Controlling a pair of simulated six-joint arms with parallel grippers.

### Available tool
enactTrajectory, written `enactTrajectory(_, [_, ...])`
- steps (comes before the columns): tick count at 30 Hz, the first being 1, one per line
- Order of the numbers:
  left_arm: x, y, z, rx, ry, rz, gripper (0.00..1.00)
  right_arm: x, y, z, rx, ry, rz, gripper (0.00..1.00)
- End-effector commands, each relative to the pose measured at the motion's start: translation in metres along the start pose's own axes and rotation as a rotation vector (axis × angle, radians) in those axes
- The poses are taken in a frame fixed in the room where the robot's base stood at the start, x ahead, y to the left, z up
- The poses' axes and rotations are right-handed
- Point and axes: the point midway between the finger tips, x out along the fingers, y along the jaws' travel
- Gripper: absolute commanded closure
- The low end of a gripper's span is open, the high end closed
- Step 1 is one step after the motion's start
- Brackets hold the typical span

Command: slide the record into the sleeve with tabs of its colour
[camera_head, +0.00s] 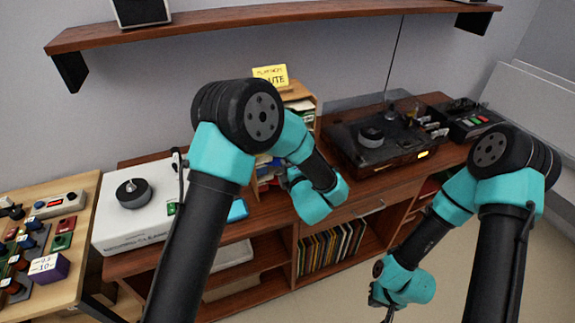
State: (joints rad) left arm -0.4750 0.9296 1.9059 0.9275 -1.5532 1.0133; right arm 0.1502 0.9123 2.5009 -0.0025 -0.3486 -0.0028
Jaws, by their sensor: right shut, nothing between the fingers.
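My right gripper (386,304) hangs low at the right, in front of the cabinet, shut and empty. It is small and partly hidden by its own wrist. My left arm reaches across the middle, and its wrist covers what lies behind it; its fingers do not show. Several thin coloured sleeves (330,250) stand upright in the cabinet's lower shelf. More upright items (266,172) show partly in a wooden rack (301,91) behind my left arm. I cannot make out a loose record or coloured sleeve tabs.
A yellow sign (271,76) tops the rack. A side table (78,214) with switches is at the left. A wall shelf (270,18) runs above.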

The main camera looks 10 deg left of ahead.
Motion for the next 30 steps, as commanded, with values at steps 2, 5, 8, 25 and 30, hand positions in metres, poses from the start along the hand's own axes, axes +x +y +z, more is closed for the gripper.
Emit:
enactTrajectory(2, [0.0, 0.0001, 0.0, 0.0, 0.0, 0.0, 0.94, 0.0, 0.0, 0.0, 0.0, 0.0, 0.0, 1.0])
enactTrajectory(5, [0.0, 0.0001, 0.0, 0.0, 0.0, 0.0, 0.85, 0.0, 0.0, 0.0, 0.0, 0.0, 0.0, 1.0])
enactTrajectory(8, [0.0, 0.0001, 0.0, 0.0, 0.0, 0.0, 0.75, 0.0, 0.0, 0.0, 0.0, 0.0, 0.0, 1.0])
enactTrajectory(25, [-0.0004, 0.0, 0.0, 0.0, 0.0, 0.0, 0.77, 0.0, 0.0, 0.0, 0.0, 0.0, 0.0, 1.0])
enactTrajectory(30, [-0.0068, 0.0001, 0.0005, 0.0, -0.001, 0.0, 0.77, 0.0, 0.0, 0.0, 0.0, 0.0, 0.0, 1.0])
